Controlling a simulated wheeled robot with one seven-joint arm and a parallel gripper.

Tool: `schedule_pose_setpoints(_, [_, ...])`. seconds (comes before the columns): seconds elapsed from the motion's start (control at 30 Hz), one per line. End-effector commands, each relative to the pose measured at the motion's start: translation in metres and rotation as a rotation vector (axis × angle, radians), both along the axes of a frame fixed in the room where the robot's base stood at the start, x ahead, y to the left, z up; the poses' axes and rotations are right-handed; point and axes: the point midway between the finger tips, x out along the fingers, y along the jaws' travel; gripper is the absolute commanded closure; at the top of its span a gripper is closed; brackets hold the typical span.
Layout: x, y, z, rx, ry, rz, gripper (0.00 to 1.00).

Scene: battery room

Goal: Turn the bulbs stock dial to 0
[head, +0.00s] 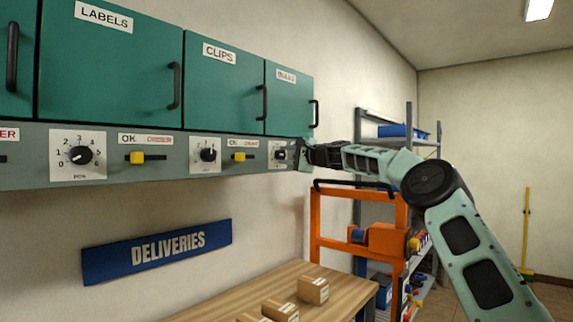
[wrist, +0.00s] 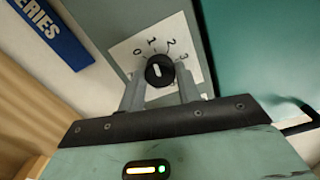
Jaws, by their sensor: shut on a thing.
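The bulbs stock dial (head: 279,153) is the rightmost dial on the grey strip, below the cabinet door labelled BULBS (head: 286,77). In the wrist view its round black knob (wrist: 160,70) sits on a white plate (wrist: 192,52) with the numbers 0, 1, 2 and 3 readable around it. The white mark on the knob points up and slightly left, roughly toward 1; I cannot tell exactly. My gripper (wrist: 161,83) is shut on the knob, one finger on each side. In the head view my gripper (head: 299,154) hides part of the dial's right side.
Two more dials, under CLIPS (head: 208,155) and LABELS (head: 81,155), and yellow sliders (head: 137,157) line the strip. A DELIVERIES sign (head: 157,250) hangs below. Boxes (head: 313,290) stand on a wooden table (head: 295,270). An orange frame (head: 316,225) and shelving (head: 410,120) stand behind my arm.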

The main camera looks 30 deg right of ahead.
Motion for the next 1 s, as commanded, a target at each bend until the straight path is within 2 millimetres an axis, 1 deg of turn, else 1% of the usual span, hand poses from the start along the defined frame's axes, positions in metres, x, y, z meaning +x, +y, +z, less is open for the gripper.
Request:
schedule_pose_setpoints(0.03, [0.0, 0.0006, -0.0037, -0.042, -0.016, 0.001, 0.89])
schedule_pose_setpoints(0.5, [0.0002, 0.0008, -0.0028, -0.429, -0.155, 0.002, 0.89])
schedule_pose_setpoints(0.73, [0.0003, 0.0008, -0.0025, -0.553, -0.199, 0.003, 0.89])
schedule_pose_setpoints(1.0, [0.0004, 0.0008, -0.0024, -0.624, -0.224, 0.004, 0.89])
